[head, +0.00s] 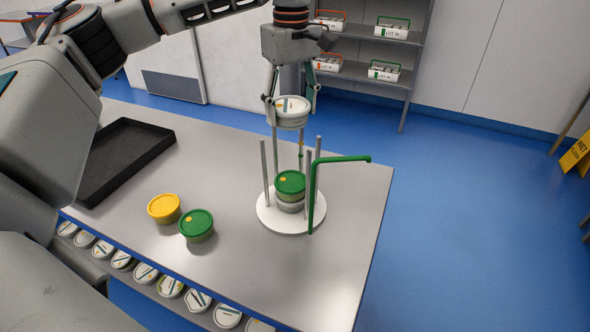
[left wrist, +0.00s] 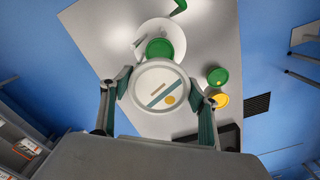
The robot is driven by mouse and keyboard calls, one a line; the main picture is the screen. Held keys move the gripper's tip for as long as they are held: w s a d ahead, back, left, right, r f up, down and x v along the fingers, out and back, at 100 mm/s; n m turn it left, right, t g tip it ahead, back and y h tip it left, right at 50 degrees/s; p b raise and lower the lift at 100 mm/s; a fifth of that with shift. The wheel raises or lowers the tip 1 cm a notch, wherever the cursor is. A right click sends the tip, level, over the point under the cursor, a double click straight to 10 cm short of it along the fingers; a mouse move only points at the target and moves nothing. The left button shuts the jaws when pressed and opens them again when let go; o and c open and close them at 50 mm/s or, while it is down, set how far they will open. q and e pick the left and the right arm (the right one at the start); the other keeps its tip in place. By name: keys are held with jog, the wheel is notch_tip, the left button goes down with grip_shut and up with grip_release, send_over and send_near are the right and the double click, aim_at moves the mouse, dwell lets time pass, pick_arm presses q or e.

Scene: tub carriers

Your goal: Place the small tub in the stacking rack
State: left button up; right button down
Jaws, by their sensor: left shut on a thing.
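The small tub (head: 292,104) has a white lid with a stripe and a yellow dot, seen face-on in the left wrist view (left wrist: 158,86). My left gripper (head: 291,112) points down and is shut on the tub's sides, holding it roughly level above the rack. The stacking rack has a white round base (head: 266,215), several upright grey posts and a green hooked handle (head: 313,200). Inside the rack a green-lidded tub (head: 290,182) sits on a paler tub (head: 290,206). The held tub is above the posts' lower part, apart from the green-lidded tub. My right gripper is not seen.
On the grey table stand a yellow tub (head: 164,208) and a green tub (head: 196,225), left of the rack. A black tray (head: 140,150) lies at the back left. Several tubs line a shelf below the front edge. A shelving unit (head: 405,55) stands behind.

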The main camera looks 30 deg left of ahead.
pick_arm(q)
notch_tip(320, 180, down, 17)
jog(key=shift+f+p, duration=0.15)
jog(key=shift+p, duration=0.15)
dwell(0.3)
jog(key=o, duration=0.9)
jog(key=shift+f, duration=0.1)
jog(key=o, duration=0.5)
jog(key=shift+c, duration=0.2)
notch_tip(320, 180, up, 12)
jog(key=shift+b, duration=0.45)
